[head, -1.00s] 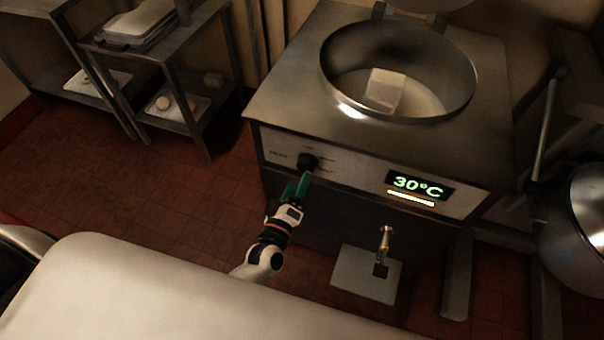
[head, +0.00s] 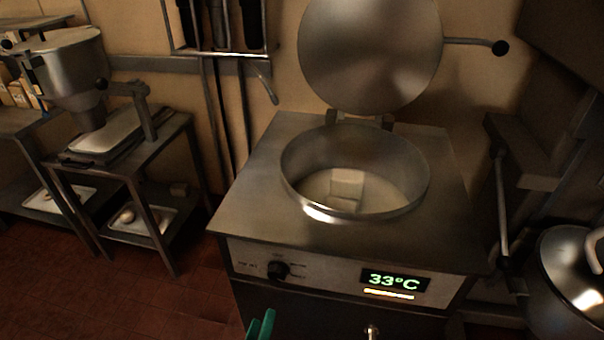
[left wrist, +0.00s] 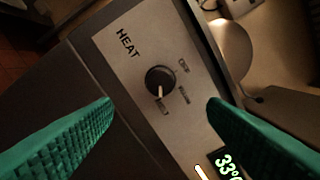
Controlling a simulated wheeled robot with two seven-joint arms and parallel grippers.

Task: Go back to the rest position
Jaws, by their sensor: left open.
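My left gripper (head: 262,326) shows as green fingers at the bottom edge of the head view, below the heat knob (head: 279,271) and apart from it. In the left wrist view its two green ribbed fingers (left wrist: 158,112) are spread wide with nothing between them. The black heat knob (left wrist: 160,80) sits beyond them on the steel panel, untouched. The kettle (head: 425,180) stands open with a pale block (head: 346,186) in it. The display (head: 395,281) reads 33°C. My right gripper is not in view.
The round lid (head: 370,50) is raised behind the kettle. A steel side table (head: 150,160) with a tray stands at left. A lidded steel pot (head: 575,275) is at lower right. Red tiled floor (head: 90,290) is clear at lower left.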

